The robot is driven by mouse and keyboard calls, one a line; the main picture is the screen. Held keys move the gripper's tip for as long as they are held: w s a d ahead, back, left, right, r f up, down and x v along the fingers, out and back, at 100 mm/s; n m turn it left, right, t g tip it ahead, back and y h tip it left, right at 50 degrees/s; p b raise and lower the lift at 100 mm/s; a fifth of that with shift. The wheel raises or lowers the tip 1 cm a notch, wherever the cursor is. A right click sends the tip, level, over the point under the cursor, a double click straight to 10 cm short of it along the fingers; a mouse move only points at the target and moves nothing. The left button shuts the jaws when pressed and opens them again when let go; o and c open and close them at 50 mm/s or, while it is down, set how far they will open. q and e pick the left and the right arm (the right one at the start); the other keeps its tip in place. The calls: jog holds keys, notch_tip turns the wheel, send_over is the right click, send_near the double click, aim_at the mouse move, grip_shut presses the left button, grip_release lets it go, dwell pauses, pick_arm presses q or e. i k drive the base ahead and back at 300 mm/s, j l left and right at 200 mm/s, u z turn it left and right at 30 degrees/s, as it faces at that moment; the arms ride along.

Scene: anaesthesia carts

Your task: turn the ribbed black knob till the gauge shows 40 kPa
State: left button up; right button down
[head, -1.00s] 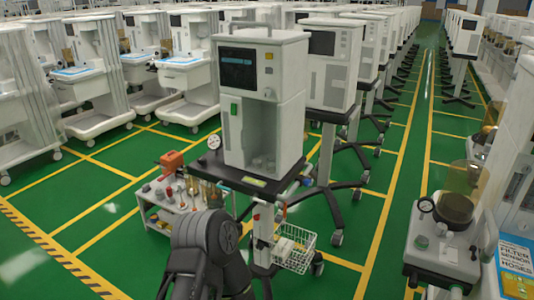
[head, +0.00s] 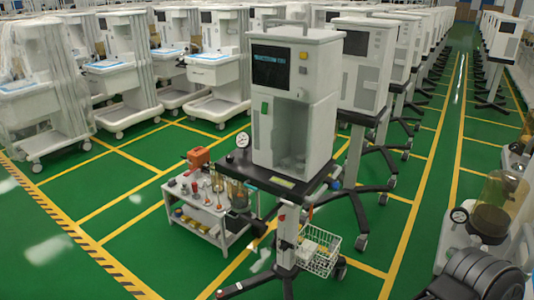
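A small round gauge with a white dial (head: 242,140) stands at the left edge of the black shelf of the central cart, beside a tall white machine. Another round gauge with a dark rim (head: 459,216) is at the right, beside an amber jar (head: 497,205). Both dials are too small to read. I cannot make out the ribbed black knob. A black ribbed arm part, probably mine, fills the lower right corner and covers much of the unit below the jar. Neither gripper shows.
The white machine (head: 293,100) stands on the wheeled central cart. A wire basket (head: 318,256) hangs at the cart's front. Green floor is open at left and in the right aisle.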

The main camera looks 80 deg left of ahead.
aim_at(229, 159)
jog(key=k+j, duration=0.25)
jog(key=j, duration=0.4)
jog(key=k+j, duration=0.3)
jog(key=j, duration=0.3)
jog(key=k+j, duration=0.25)
jog(key=j, duration=0.4)
jog(key=k+j, duration=0.3)
jog(key=j, duration=0.3)
jog(key=k+j, duration=0.25)
jog(key=j, duration=0.4)
jog(key=k+j, duration=0.3)
jog(key=j, duration=0.3)
jog(key=k+j, duration=0.25)
jog(key=j, duration=0.4)
jog(key=k+j, duration=0.3)
jog(key=j, duration=0.3)
